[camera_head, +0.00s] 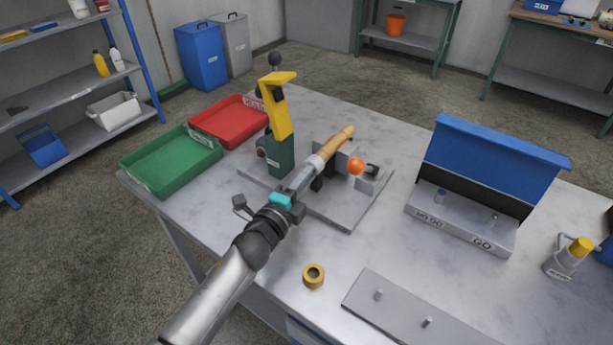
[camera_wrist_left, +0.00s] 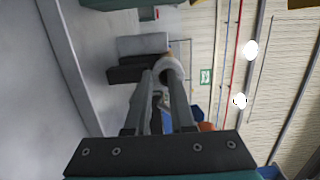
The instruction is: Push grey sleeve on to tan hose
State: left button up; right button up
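The tan hose (camera_head: 339,140) lies at a slant in a dark holder on the bench fixture. The light grey sleeve (camera_head: 314,163) is at the hose's near end and in line with it. How far it reaches over the hose I cannot tell. My left gripper (camera_head: 306,174) comes from the near left, its fingers at the sleeve. In the left wrist view the sleeve (camera_wrist_left: 173,67) shows as a pale ring at the fingertips, and the fingers appear shut on it. Little of the hose shows there. My right gripper is in neither view.
The fixture has a grey base plate (camera_head: 340,215), a green-and-yellow lever press (camera_head: 280,125) and an orange knob (camera_head: 356,166). A yellow ring (camera_head: 314,276) lies nearer. Green (camera_head: 170,162) and red (camera_head: 228,122) trays stand left, a blue-lidded box (camera_head: 495,160) right.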

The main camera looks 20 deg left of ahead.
pick_arm(q)
jog(key=shift+s+f, duration=0.2)
jog(key=shift+f, duration=0.25)
jog(key=shift+s+a, duration=0.15)
jog(key=shift+s, duration=0.15)
jog(key=shift+s+r, duration=0.1)
jog(key=shift+s, duration=0.05)
jog(key=shift+w+r, duration=0.1)
jog(key=shift+w, duration=0.45)
jog(key=shift+s+a, duration=0.1)
jog(key=shift+s, duration=0.55)
jog(key=shift+s+a, duration=0.15)
jog(key=shift+s, duration=0.2)
jog(key=v, duration=0.5)
jog(key=shift+s+a, duration=0.15)
jog(key=shift+a, duration=0.2)
jog(key=s+d+r+n+y+p, duration=0.1)
jog(key=s+r+n+y+p, duration=0.3)
jog(key=s+r+n, duration=0.4)
jog(key=s+r, duration=0.3)
jog(key=r, duration=0.4)
jog(key=shift+s, duration=0.25)
